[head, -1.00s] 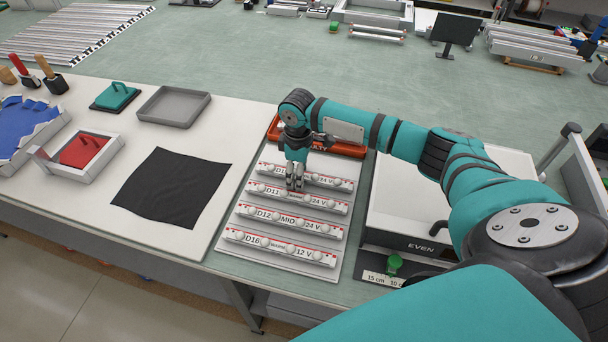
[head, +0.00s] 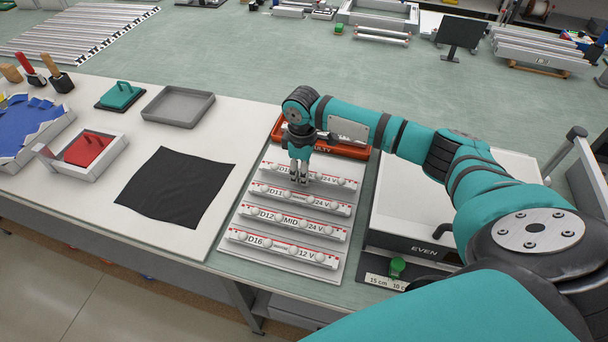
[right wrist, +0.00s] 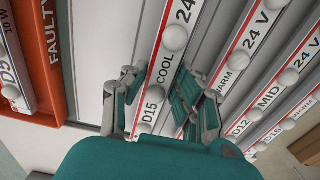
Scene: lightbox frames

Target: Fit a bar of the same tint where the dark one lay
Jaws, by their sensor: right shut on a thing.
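My right gripper (head: 299,181) is over the rack of light bars and shut on the back bar, marked D15 COOL 24 V (head: 335,182). In the right wrist view, the fingers (right wrist: 160,74) stand on either side of the D15 bar (right wrist: 154,96). Whether the bar is lifted is hard to tell. In front of it on the white board (head: 229,262) lie D11 WARM 24 V (head: 325,204), D12 MID 24 V (head: 312,228) and D16 WARM 12 V (head: 305,254). An orange FAULTY tray (head: 350,152) behind the rack holds another bar (right wrist: 14,60). The left gripper is out of view.
An open white box marked EVEN (head: 405,238) stands to the right, partly behind my arm. A black cloth (head: 177,187), a grey tray (head: 177,107) and a red tool in a white tray (head: 90,149) lie to the left. A green knob (head: 397,267) is at the front.

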